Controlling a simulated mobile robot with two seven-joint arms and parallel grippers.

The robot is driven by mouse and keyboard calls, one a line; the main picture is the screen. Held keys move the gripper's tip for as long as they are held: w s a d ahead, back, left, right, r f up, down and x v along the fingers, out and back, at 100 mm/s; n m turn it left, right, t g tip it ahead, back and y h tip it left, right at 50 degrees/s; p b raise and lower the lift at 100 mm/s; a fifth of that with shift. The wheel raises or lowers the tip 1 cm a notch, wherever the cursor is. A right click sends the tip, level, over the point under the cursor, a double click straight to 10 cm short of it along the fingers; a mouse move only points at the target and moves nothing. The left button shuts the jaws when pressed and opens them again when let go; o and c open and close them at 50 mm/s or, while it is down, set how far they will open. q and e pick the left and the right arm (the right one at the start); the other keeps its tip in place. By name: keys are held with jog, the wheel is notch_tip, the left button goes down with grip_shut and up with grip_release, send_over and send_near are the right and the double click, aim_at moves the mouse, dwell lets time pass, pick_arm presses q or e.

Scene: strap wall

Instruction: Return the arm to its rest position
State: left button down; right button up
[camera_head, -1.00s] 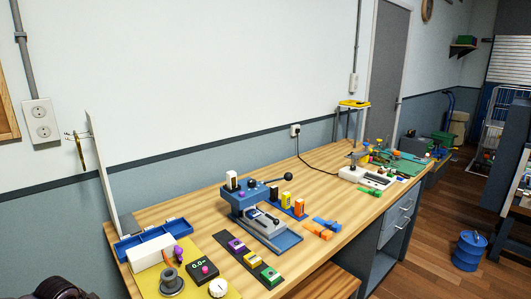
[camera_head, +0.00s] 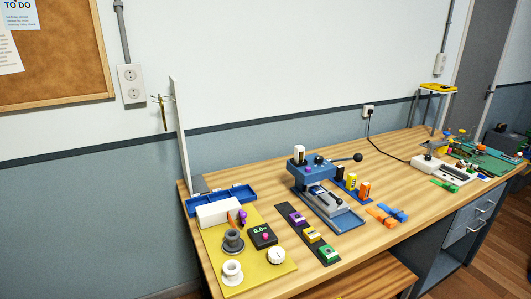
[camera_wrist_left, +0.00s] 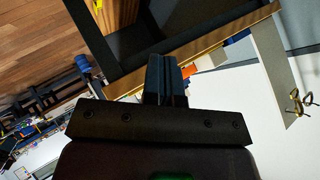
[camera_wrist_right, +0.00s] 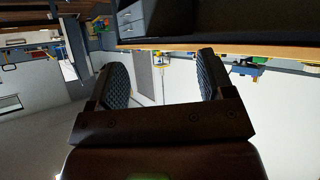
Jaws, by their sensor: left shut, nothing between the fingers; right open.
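My left gripper (camera_wrist_left: 166,78) shows in the left wrist view with its fingers together and nothing between them. The workbench edge (camera_wrist_left: 215,40) lies beyond it, apart from the fingers. My right gripper (camera_wrist_right: 160,80) shows in the right wrist view with its two fingers wide apart and empty. The bench edge (camera_wrist_right: 190,48) and drawers (camera_wrist_right: 131,20) are beyond it. Neither gripper shows in the head view, so their place over the bench cannot be told from there.
The wooden workbench (camera_head: 395,152) carries a blue press (camera_head: 318,178), a yellow mat (camera_head: 252,278) with spools, a blue tray (camera_head: 243,192) and small coloured parts. A thin upright panel (camera_head: 180,130) stands at its left end. A wooden stool (camera_head: 365,280) is in front.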

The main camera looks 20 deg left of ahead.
pick_arm(q)
jog(key=d+f+n, duration=0.2)
jog(key=d+n, duration=0.2)
jog(key=d, duration=0.5)
jog(key=w+d+f+n+t, duration=0.1)
jog(key=d+n, duration=0.3)
jog(key=d, duration=0.5)
jog(key=shift+d+f, duration=0.25)
jog(key=shift+f, duration=0.4)
pick_arm(e)
jog(key=shift+s+d+f, duration=0.1)
jog(key=shift+s+f, duration=0.25)
jog(key=shift+s, duration=0.15)
jog(key=shift+w+r, duration=0.1)
jog(key=shift+w, duration=0.15)
jog(key=shift+w+r, duration=0.2)
jog(key=shift+w, duration=0.05)
jog(key=shift+s, duration=0.1)
